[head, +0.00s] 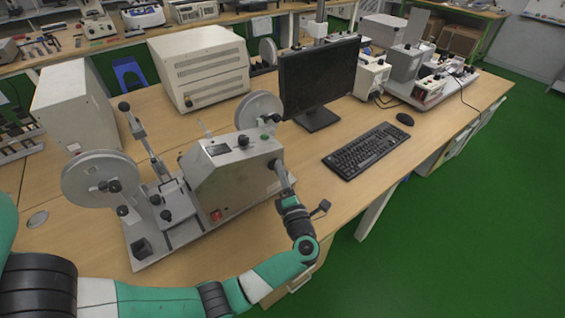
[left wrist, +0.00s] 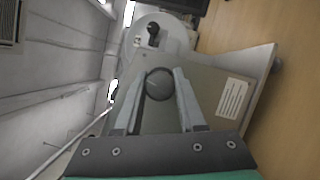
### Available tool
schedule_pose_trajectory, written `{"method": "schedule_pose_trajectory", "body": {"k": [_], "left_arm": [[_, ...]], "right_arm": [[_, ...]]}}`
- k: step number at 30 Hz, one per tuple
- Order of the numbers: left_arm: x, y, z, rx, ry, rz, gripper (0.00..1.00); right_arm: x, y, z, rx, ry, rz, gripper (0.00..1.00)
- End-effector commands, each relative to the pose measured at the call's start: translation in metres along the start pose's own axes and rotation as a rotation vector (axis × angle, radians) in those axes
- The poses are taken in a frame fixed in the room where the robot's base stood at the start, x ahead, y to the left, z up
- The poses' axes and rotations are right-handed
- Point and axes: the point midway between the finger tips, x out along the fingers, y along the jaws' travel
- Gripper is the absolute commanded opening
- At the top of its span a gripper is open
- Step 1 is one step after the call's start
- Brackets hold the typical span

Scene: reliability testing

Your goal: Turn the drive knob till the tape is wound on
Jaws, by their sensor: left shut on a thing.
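The winding machine (head: 235,172) is a grey box on a base plate on the wooden bench. A large grey reel (head: 88,172) stands at its left and a second reel (head: 262,104) behind its right end. The dark round drive knob (left wrist: 159,84) is on the machine's side face in the left wrist view. My left gripper (head: 281,174) reaches that face from the front right. In the left wrist view its two fingers (left wrist: 159,92) are shut on the knob, one on each side. The tape itself is too small to make out. My right gripper is not in view.
A monitor (head: 318,78), keyboard (head: 366,150) and mouse (head: 405,119) stand right of the machine. A cream cabinet (head: 200,66) is behind it. The bench's front edge runs beneath my left arm. Bare bench lies between machine and keyboard.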

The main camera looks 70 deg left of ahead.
Motion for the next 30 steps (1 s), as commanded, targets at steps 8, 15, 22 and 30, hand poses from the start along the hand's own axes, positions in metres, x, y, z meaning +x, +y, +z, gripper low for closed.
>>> {"method": "schedule_pose_trajectory", "body": {"k": [8,15,22,30], "left_arm": [[0.001,0.011,0.003,0.241,0.001,-0.1,0.0],[0.001,0.009,0.003,0.451,0.001,-0.187,0.0],[0.001,0.008,0.003,0.651,0.001,-0.27,0.0],[0.001,0.005,0.003,0.888,0.0,-0.367,0.0]], "right_arm": [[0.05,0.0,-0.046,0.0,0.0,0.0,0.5],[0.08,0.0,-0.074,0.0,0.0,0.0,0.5],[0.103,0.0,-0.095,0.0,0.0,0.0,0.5],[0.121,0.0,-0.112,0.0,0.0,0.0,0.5]]}}
